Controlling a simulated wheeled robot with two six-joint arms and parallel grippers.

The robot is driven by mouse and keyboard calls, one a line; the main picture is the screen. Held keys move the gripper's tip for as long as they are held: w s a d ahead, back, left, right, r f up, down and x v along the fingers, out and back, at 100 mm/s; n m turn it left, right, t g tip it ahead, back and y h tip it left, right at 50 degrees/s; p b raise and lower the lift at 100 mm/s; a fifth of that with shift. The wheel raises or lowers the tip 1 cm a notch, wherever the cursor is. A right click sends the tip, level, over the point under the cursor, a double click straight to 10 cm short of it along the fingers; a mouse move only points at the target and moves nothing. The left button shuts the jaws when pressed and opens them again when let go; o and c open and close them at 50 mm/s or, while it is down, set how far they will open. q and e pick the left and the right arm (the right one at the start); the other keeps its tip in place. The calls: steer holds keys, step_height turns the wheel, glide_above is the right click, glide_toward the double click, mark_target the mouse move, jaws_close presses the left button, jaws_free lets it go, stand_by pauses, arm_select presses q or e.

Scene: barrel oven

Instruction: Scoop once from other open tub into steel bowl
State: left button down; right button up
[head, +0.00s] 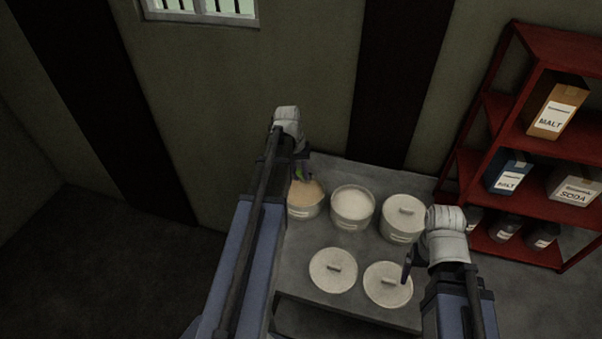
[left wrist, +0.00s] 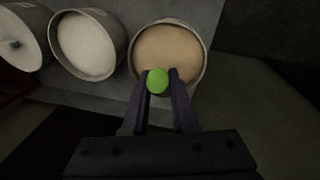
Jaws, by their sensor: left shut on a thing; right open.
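Two open tubs stand on the table: one with tan contents (head: 306,203) at the left and one with white contents (head: 352,208) in the middle. They also show in the left wrist view, tan (left wrist: 168,55) and white (left wrist: 87,45). My left gripper (head: 302,166) is shut on a green-ended tool (left wrist: 157,80), probably the scoop, over the tan tub; only its round green end shows clearly. Whether it touches the contents I cannot tell. My right gripper (head: 407,262) is open and empty above the table's right side. No steel bowl is visible.
A lidded tub (head: 403,218) stands right of the white one. Two loose lids, left (head: 333,270) and right (head: 388,286), lie on the grey table (head: 300,255) in front. A red shelf (head: 540,45) with malt and soda packages stands at the right. A wall is behind.

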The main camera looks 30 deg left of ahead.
arm_select(q)
step_height(320, 180, down, 7)
steer(key=b, duration=0.6)
steer(key=shift+r, duration=0.2)
stand_by(0.4)
step_height(320, 180, up, 10)
steer(key=p, duration=1)
steer(key=shift+r+p, duration=0.15)
steer(key=shift+p, duration=0.15)
